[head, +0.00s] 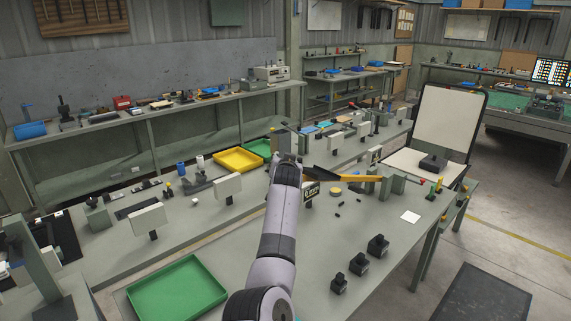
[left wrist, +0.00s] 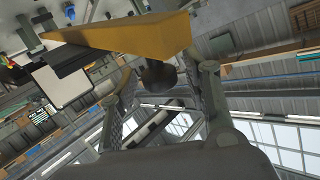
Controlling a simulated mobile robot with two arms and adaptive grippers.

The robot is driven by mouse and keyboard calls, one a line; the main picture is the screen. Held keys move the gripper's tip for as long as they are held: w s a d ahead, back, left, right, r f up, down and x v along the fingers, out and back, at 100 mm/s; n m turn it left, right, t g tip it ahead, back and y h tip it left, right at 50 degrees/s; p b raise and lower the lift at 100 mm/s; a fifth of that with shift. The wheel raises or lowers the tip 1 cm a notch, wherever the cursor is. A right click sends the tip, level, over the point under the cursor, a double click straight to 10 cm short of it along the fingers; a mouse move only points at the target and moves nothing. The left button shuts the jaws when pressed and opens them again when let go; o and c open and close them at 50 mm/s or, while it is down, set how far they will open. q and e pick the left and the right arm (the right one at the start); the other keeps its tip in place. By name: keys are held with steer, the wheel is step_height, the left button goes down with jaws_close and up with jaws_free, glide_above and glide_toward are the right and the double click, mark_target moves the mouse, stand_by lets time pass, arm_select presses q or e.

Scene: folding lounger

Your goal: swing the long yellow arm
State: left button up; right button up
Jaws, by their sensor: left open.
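The long yellow arm (head: 352,178) lies roughly level above the right bench in the head view, running right from beside my left arm toward a grey-green block (head: 393,186). In the left wrist view the yellow arm (left wrist: 125,32) crosses the top, just past my left gripper (left wrist: 168,72). The two fingers are apart, with a dark round knob (left wrist: 157,74) visible between their tips, below the yellow arm. I cannot tell whether the fingers touch anything. In the head view my own arm links hide most of the gripper. My right gripper is not in view.
A white panel in a black frame (head: 445,122) stands at the right end of the bench. A green tray (head: 178,292) is at the front left, and a yellow tray (head: 238,160) lies farther back. Several black knobs (head: 378,245) stand at the front right.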

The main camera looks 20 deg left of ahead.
arm_select(q)
steer(key=shift+s, duration=0.1)
steer(key=v, duration=0.7)
stand_by(0.4)
steer(key=shift+s, duration=0.15)
